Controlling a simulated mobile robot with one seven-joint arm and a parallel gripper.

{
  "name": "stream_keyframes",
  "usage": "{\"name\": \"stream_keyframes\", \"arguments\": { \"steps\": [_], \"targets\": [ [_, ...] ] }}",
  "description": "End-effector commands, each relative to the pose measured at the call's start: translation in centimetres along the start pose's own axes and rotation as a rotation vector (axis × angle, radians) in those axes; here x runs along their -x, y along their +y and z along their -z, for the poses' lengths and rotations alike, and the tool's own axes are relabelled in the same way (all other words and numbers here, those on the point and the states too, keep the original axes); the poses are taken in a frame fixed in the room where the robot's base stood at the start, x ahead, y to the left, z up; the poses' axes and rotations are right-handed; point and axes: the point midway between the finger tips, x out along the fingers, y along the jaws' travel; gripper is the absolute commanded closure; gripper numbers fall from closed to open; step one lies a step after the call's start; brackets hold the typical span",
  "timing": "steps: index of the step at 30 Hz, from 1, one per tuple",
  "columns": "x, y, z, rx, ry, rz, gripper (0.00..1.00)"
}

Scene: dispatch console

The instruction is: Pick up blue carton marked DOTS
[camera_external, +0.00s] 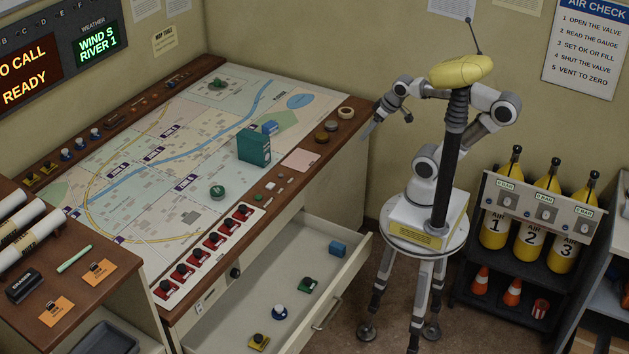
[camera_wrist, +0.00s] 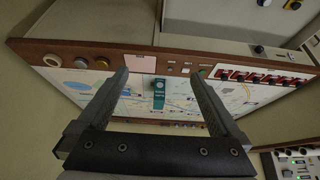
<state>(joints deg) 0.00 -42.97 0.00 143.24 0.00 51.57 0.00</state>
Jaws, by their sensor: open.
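A teal-green carton (camera_external: 254,149) stands upright on the map table, right of its middle. It also shows in the wrist view (camera_wrist: 159,97), between my fingers but farther off, with small white print that I cannot read. My gripper (camera_external: 372,124) is beyond the table's right end, apart from these boxes. In the wrist view my gripper (camera_wrist: 162,78) is open and empty.
The drawer (camera_external: 245,300) is pulled out at the front, with several small pieces inside. Red switches (camera_external: 205,250) line the map's front edge. A tape roll (camera_external: 346,113) and round pieces lie at the table's right end. Air bottles (camera_external: 540,220) stand at the right.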

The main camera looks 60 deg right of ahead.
Motion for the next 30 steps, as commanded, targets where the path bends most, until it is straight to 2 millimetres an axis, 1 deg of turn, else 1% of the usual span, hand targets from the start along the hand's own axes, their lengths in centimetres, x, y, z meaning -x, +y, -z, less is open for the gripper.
{"name": "stream_keyframes", "arguments": {
  "steps": [10,14,17,21,23,26,27,29,30],
  "targets": [
    [-0.1,0.0,0.1,-0.001,0.002,-0.001,0.0],
    [-1.5,0.5,1.4,-0.017,0.025,-0.01,0.0],
    [-3.7,1.5,3.8,-0.042,0.071,-0.027,0.0],
    [-7.8,3.4,8.2,-0.083,0.16,-0.058,0.0],
    [-9.6,4.3,10.1,-0.099,0.201,-0.072,0.0],
    [-12.7,5.8,13.0,-0.12,0.266,-0.092,0.0],
    [-14.1,6.5,14.1,-0.127,0.292,-0.1,0.0],
    [-16.1,7.4,15.6,-0.135,0.332,-0.111,0.0],
    [-17.4,8.0,16.6,-0.139,0.357,-0.118,0.0]
  ]
}}
